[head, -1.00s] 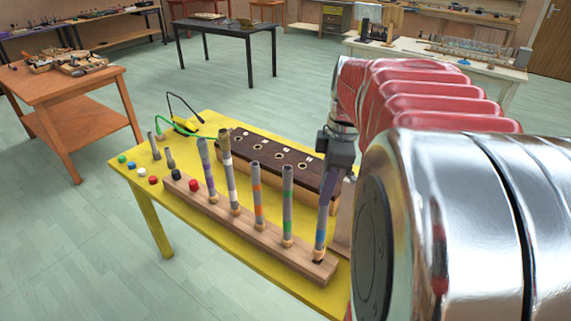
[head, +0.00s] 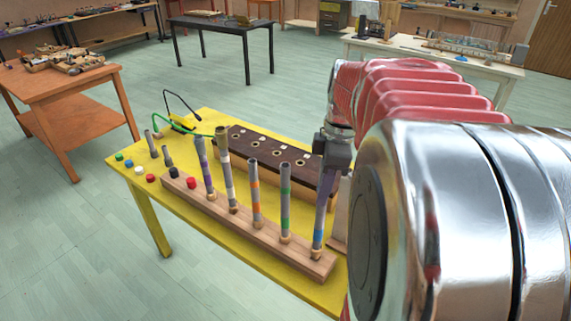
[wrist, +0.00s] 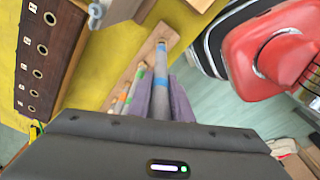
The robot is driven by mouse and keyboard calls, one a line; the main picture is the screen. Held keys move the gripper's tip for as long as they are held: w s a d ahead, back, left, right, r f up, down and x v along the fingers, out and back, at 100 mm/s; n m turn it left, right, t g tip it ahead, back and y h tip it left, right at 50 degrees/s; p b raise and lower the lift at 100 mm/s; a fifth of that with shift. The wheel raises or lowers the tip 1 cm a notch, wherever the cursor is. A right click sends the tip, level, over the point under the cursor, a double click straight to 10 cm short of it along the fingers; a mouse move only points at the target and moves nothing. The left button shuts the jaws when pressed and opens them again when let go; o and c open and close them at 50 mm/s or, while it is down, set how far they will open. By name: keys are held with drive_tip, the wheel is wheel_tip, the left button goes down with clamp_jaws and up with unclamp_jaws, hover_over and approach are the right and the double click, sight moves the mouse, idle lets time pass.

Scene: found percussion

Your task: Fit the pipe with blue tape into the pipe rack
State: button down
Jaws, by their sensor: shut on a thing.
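The pipe with blue tape (head: 318,233) stands upright at the right end of the wooden pipe rack (head: 270,245). Its lower collar appears to sit at the rack's top; how deep it sits I cannot tell. My gripper (head: 323,190) is shut on the pipe's upper part, from above. In the wrist view, the grey pipe with its blue band (wrist: 160,82) runs between my purple-grey fingers (wrist: 160,102), over the end of the rack (wrist: 165,35). Several other taped pipes stand in the rack, including green (head: 285,205), orange (head: 255,195) and white (head: 227,180) ones.
The rack lies on a yellow table (head: 150,198). A dark box with holes (head: 275,155) stands close behind it. A green cable (head: 180,128) is at the back.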

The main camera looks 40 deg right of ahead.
drive_tip(key=shift+f, duration=1.05)
drive_tip(key=c, duration=1.5)
unclamp_jaws()
drive_tip(key=r, duration=0.4)
drive_tip(key=d+r, duration=0.1)
drive_tip(key=r, duration=0.4)
drive_tip(key=s+r, duration=0.1)
drive_tip(key=r, duration=0.3)
drive_tip(key=shift+d+r, duration=0.15)
drive_tip(key=shift+r, duration=0.1)
drive_tip(key=s+a+f+m+t, duration=0.1)
drive_tip(key=a+f+m, duration=0.2)
drive_tip(key=a, duration=0.5)
drive_tip(key=s+a+f+m+t, duration=0.1)
drive_tip(key=a+f+m+t, duration=0.1)
drive_tip(key=a, duration=0.6)
drive_tip(key=s+a+f+m+t+h, duration=0.1)
drive_tip(key=a+f+m, duration=0.4)
drive_tip(key=a, duration=0.3)
drive_tip(key=shift+s+a+f+t, duration=0.1)
drive_tip(key=shift+s+f+t, duration=0.1)
drive_tip(key=shift+f+t, duration=0.3)
